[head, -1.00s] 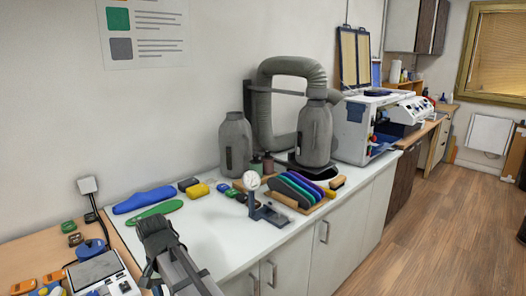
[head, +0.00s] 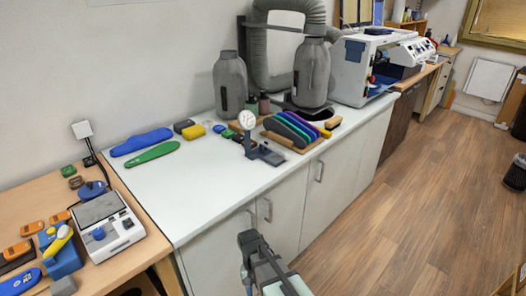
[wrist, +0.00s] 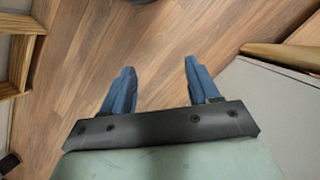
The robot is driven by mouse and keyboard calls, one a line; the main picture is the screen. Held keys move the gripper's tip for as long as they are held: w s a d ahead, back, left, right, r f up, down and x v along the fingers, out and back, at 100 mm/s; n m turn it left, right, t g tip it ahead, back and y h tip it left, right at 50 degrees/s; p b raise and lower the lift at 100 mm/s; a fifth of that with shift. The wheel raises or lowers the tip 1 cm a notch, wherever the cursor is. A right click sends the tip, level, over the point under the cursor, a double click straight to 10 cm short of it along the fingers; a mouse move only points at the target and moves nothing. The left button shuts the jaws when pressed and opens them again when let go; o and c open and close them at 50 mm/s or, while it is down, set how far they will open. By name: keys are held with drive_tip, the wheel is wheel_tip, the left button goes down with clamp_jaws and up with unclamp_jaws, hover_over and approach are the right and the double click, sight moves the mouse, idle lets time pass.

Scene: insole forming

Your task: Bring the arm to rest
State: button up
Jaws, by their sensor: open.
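My gripper (wrist: 159,82) shows in the wrist view with its two blue fingers spread apart and nothing between them. Below the fingers there is only wooden floor. In the head view my arm's dark end (head: 249,242) is low at the bottom centre, in front of the white cabinet doors and clear of the counter top. The fingertips cannot be made out in that view.
A scale (head: 108,228) stands on the wooden table at left. Open floor (head: 420,200) lies to the right.

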drive_tip(key=s+d+f+g+y, duration=0.1)
drive_tip(key=s+d+f, duration=0.8)
drive_tip(key=s, duration=0.3)
drive_tip(key=s+d+f+g+y, duration=0.1)
drive_tip(key=s+d+f, duration=0.8)
drive_tip(key=s+f, duration=0.2)
drive_tip(key=shift+s+f+m+g, duration=0.25)
drive_tip(key=shift+s+m+g, duration=0.05)
drive_tip(key=shift+s, duration=0.65)
